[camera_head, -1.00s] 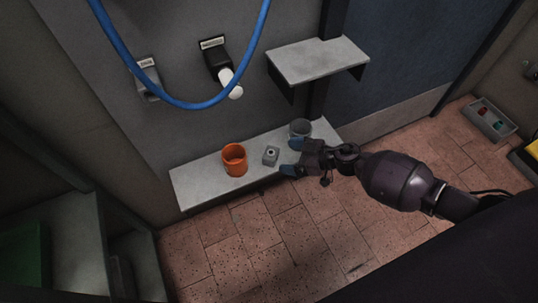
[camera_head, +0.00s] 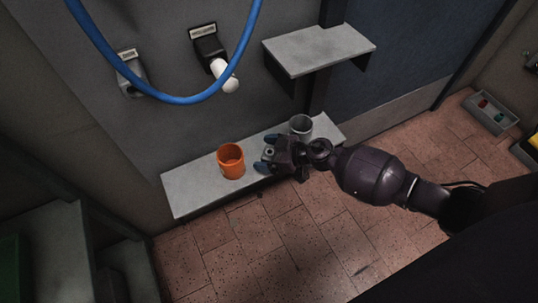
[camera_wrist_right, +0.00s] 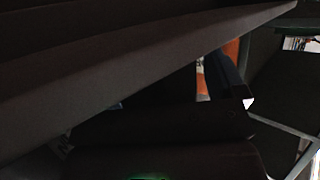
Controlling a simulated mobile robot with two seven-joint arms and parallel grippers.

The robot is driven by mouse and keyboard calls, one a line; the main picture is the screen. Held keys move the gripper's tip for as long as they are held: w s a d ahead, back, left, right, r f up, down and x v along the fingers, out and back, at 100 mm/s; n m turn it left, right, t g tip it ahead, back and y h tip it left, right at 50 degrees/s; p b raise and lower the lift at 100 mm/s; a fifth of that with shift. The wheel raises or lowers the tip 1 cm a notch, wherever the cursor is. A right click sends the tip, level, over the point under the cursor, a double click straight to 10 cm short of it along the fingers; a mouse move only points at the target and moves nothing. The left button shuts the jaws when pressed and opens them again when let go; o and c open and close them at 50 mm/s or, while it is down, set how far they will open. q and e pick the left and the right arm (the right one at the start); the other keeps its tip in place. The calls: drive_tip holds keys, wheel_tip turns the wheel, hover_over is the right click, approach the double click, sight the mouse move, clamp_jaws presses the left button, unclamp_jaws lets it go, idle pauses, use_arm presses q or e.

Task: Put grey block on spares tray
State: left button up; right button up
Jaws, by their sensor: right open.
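The small grey block (camera_head: 269,152) stands on the grey ledge (camera_head: 190,190), between the orange cup and the grey cup. My right gripper (camera_head: 266,153) is open, with one blue fingertip on the far side of the block and one on the near side. Whether either finger touches the block I cannot tell. The right wrist view is dark and does not show the block clearly. My left gripper is not in view.
An orange cup (camera_head: 231,161) stands left of the block, and a grey cup (camera_head: 301,127) stands behind my right wrist. A raised shelf (camera_head: 320,48) juts out above. A blue hose (camera_head: 160,97) hangs across the wall fittings. The ledge's left end is clear.

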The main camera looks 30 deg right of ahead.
sight(266, 150)
drive_tip(key=c, duration=1.2)
drive_tip(key=shift+r, duration=0.35)
drive_tip(key=r+p, duration=0.3)
drive_tip(key=r, duration=0.1)
drive_tip(key=r+p, duration=0.2)
drive_tip(key=r, duration=0.2)
drive_tip(key=shift+w+r+p, duration=0.2)
drive_tip(key=shift+r+p, duration=0.1)
drive_tip(key=shift+p, duration=0.1)
drive_tip(key=shift+s+r+p, duration=0.15)
drive_tip(key=shift+r+p, duration=0.3)
drive_tip(key=shift+r, duration=0.05)
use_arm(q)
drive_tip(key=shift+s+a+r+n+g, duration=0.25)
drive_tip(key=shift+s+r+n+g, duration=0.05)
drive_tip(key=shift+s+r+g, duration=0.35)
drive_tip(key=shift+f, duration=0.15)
use_arm(e)
drive_tip(key=shift+s+f, duration=0.1)
drive_tip(key=shift+d, duration=0.1)
